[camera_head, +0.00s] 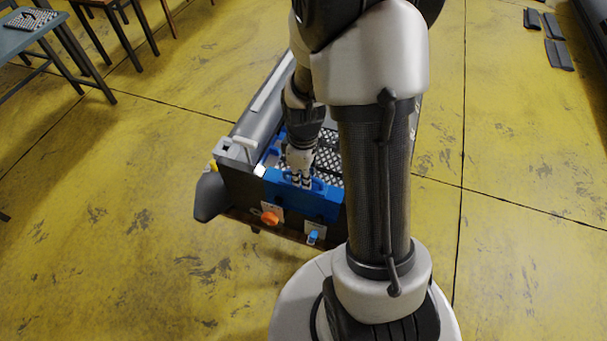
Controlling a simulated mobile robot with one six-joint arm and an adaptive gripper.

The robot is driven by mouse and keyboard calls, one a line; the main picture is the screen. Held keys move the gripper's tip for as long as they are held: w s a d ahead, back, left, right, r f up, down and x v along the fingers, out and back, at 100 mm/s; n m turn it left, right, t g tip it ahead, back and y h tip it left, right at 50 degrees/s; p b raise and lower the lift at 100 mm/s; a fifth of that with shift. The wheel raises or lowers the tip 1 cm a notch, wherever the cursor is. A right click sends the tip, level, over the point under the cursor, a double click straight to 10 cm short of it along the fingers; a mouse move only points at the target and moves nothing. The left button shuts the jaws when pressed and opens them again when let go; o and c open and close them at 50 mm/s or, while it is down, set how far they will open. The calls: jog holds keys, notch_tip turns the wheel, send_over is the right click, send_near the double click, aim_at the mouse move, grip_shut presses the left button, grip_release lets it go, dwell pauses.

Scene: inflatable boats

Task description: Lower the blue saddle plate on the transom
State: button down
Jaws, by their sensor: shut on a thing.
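The blue saddle plate (312,200) sits at the top edge of the dark transom (237,189), its front face hanging over the transom's outer side. I cannot tell whether it is fully seated. My gripper (301,182) points down from above and is shut on the blue saddle plate, at its top near a blue handle. The fingertips are small in this view and partly merge with the blue part. My own arm hides the right end of the plate and of the transom.
The grey boat tube (254,118) runs back on the left, with a perforated floor (327,146) inside. An orange knob (270,217) and a small blue fitting (313,236) are on the transom's outer face. Tables (38,38) stand at upper left. The yellow floor (110,230) is open at left.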

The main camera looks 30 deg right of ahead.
jog(key=c, duration=1.6)
grip_release()
jog(key=shift+o, duration=0.2)
notch_tip(320, 180, up, 12)
jog(key=s+a+r+m+t, duration=0.4)
jog(key=s+a+r+m, duration=0.3)
jog(key=s+a+r, duration=0.3)
jog(key=s+r, duration=0.2)
jog(key=s, duration=0.1)
jog(key=shift+s+a+r+m+t, duration=0.3)
jog(key=shift+a+r, duration=0.05)
